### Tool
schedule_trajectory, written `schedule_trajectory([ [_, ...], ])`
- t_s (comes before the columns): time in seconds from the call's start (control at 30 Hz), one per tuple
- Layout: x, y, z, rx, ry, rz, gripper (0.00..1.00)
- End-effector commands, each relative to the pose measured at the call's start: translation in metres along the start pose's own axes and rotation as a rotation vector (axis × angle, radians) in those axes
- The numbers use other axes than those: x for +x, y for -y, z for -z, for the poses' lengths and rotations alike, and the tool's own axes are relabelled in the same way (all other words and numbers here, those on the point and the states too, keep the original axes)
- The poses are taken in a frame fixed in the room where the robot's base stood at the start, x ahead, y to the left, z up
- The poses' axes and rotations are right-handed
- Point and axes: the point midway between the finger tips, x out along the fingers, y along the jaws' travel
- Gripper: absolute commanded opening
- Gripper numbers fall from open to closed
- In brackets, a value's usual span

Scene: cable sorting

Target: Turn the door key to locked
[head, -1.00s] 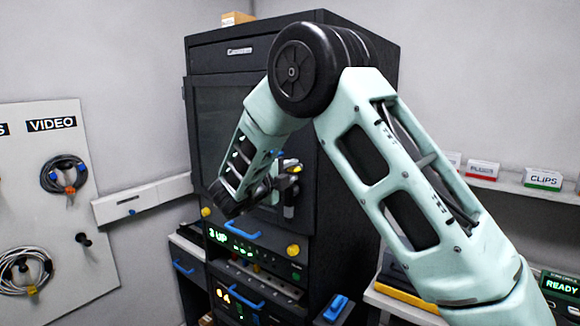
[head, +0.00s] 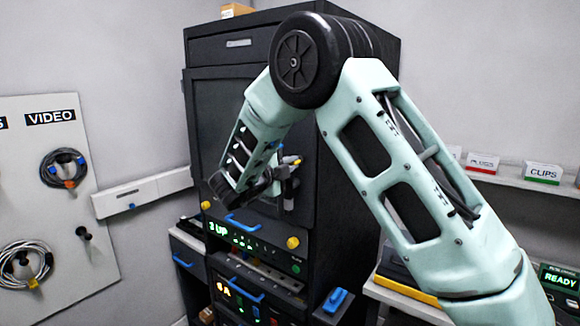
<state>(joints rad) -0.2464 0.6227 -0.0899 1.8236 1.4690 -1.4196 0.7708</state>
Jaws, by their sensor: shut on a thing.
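The dark cabinet (head: 345,185) stands in the middle of the head view, with its door (head: 207,130) facing me, partly behind my arm. My gripper (head: 288,182) is at the right side of the door front, above the panel with green lit characters. It is small in the view and partly covered by my own wrist. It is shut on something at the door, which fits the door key. The key itself is hidden, so I cannot tell its angle.
Below the door are a lit panel (head: 255,240) with yellow knobs and drawers with blue handles. A pegboard (head: 45,215) with coiled cables hangs at left. A shelf with labelled boxes, including CLIPS (head: 542,173), is at right. My arm crosses the cabinet's front.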

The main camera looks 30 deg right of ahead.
Motion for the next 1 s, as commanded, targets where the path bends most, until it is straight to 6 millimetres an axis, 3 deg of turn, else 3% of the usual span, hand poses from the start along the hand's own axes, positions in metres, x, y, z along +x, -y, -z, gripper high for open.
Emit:
schedule_trajectory([
  [1.0, -0.0008, 0.0007, -0.0005, -0.937, 0.003, -0.001, 0.00],
])
